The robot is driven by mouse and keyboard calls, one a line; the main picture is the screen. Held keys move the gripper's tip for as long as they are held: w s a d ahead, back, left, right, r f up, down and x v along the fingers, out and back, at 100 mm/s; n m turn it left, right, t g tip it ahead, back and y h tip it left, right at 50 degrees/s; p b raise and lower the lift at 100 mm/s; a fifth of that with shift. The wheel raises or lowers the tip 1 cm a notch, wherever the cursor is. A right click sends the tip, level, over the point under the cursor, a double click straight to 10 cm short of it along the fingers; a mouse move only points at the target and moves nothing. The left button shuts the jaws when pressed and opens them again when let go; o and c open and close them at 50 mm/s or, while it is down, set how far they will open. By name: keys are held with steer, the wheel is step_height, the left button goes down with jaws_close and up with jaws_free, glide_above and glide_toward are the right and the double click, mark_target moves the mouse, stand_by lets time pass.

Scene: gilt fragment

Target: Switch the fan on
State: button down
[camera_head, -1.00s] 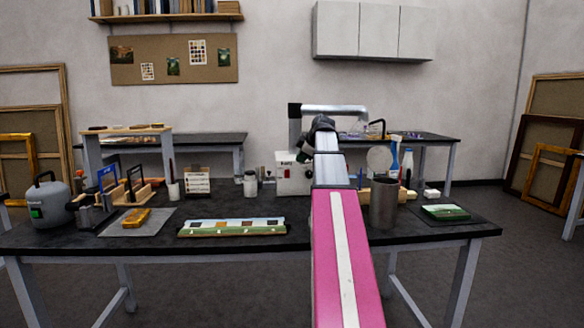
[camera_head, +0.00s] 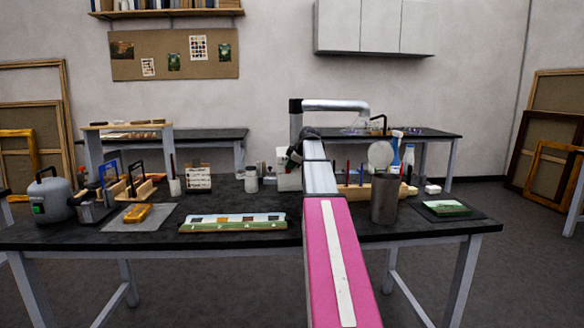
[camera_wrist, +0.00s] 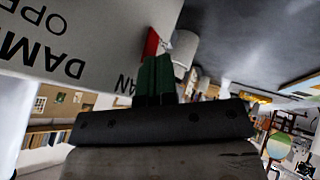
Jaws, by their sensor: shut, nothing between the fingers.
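A white box (camera_head: 286,181) stands at the back middle of the dark table, partly hidden by my arm. In the wrist view, the white box's panel (camera_wrist: 85,30) fills the upper left, with cut-off black lettering reading "DAM", "OPE" and "AN". A red switch-like part (camera_wrist: 151,43) sits on the panel beside "AN". My gripper (camera_wrist: 155,62) is shut and empty, its green fingertips right at the red part. I cannot tell whether they touch it. In the head view my gripper (camera_head: 293,156) is small and dark in front of the box. The switch is hidden there.
A silver duct (camera_head: 335,105) rises behind my arm. A metal cup (camera_head: 384,200) stands right of the arm, with bottles behind it. A painted strip (camera_head: 232,223), a grey canister (camera_head: 50,200) and a jar (camera_head: 251,181) are to the left.

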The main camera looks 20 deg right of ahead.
stand_by(0.3)
steer(key=shift+w+d+r+g, duration=0.15)
steer(key=shift+w+g, duration=0.35)
steer(key=shift+r, duration=0.1)
steer(key=shift+r, duration=0.7)
